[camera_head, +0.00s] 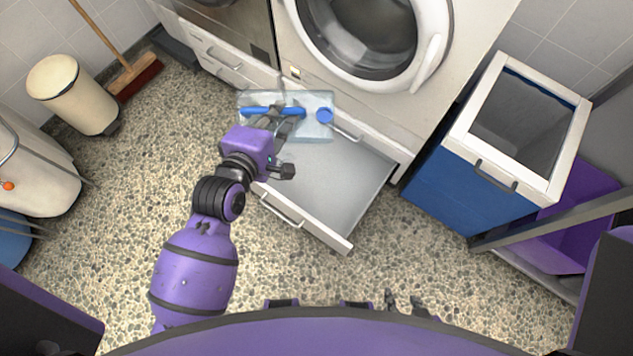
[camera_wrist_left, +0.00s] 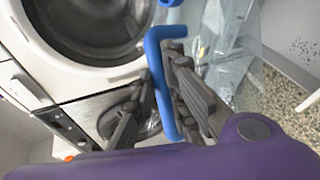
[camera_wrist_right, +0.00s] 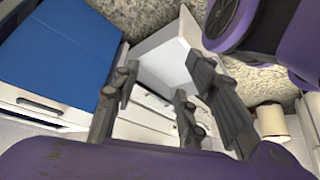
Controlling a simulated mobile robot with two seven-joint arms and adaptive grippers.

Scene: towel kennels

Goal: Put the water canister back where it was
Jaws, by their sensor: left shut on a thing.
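The water canister (camera_head: 318,130) is a clear, pale-blue container with a blue bar handle and a blue round cap. In the head view it is over the back end of the open drawer (camera_head: 330,190), close to the machine fronts. Its height above the drawer is hard to tell. My left gripper (camera_head: 287,124) is shut on the blue handle, which also shows between the fingers in the left wrist view (camera_wrist_left: 160,85). The clear body (camera_wrist_left: 232,55) is beside the fingers there. My right gripper (camera_wrist_right: 160,85) has its fingers apart with nothing between them.
A washing machine (camera_head: 440,85) stands behind the drawer, with another machine to its left. A blue and white bin (camera_head: 435,190) stands right of the drawer. A cream pedal bin (camera_head: 80,100) and a broom (camera_head: 135,78) are at the left. The pebbled floor left of the drawer is clear.

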